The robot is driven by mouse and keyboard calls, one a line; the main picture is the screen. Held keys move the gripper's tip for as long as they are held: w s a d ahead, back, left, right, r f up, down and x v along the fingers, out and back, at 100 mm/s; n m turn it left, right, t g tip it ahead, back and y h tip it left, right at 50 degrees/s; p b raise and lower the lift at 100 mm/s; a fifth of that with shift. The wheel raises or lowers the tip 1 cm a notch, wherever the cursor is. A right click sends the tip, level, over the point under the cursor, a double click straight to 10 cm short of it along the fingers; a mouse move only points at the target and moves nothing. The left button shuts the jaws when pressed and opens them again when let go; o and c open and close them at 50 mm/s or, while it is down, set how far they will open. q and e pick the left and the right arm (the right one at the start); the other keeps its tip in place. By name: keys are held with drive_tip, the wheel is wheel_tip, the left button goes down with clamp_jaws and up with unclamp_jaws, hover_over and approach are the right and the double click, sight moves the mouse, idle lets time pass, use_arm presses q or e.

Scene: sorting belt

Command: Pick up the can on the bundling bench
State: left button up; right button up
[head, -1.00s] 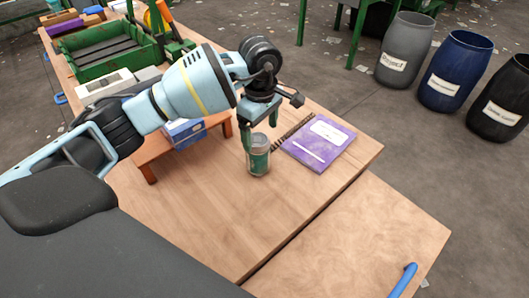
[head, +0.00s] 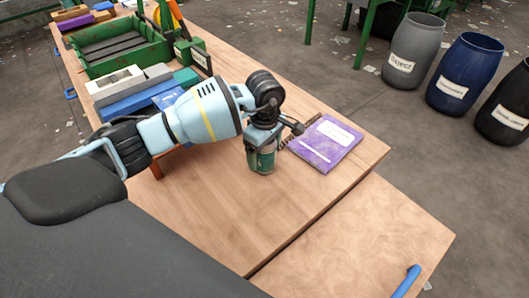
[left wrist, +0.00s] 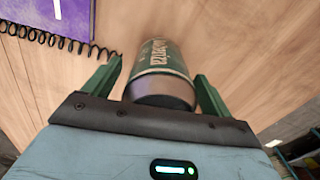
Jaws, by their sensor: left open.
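The can (head: 263,161) is green with a silvery end and stands on the wooden bench (head: 225,225). In the left wrist view the can (left wrist: 161,62) shows pale lettering on its side. My left gripper (head: 262,150) is right over the can, pointing down. In the left wrist view its two green fingers (left wrist: 157,80) are apart, one on each side of the can. I cannot tell whether either finger touches it. The gripper hides the can's top in the head view. My right gripper is not in view.
A purple spiral notebook (head: 326,144) lies just right of the can. A green crate (head: 118,48) and blue and grey boxes stand farther back left. Grey, blue and black barrels (head: 464,72) stand on the floor at right. The bench front is clear.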

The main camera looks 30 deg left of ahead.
use_arm(q)
drive_tip(key=c, duration=1)
drive_tip(key=shift+r, duration=0.4)
drive_tip(key=s+r, duration=0.1)
drive_tip(key=s, duration=0.4)
drive_tip(key=s+r, duration=0.1)
drive_tip(key=s, duration=0.4)
drive_tip(key=s+r, duration=0.2)
drive_tip(key=s, duration=0.4)
drive_tip(key=shift+d+b, duration=0.3)
drive_tip(key=shift+b, duration=0.1)
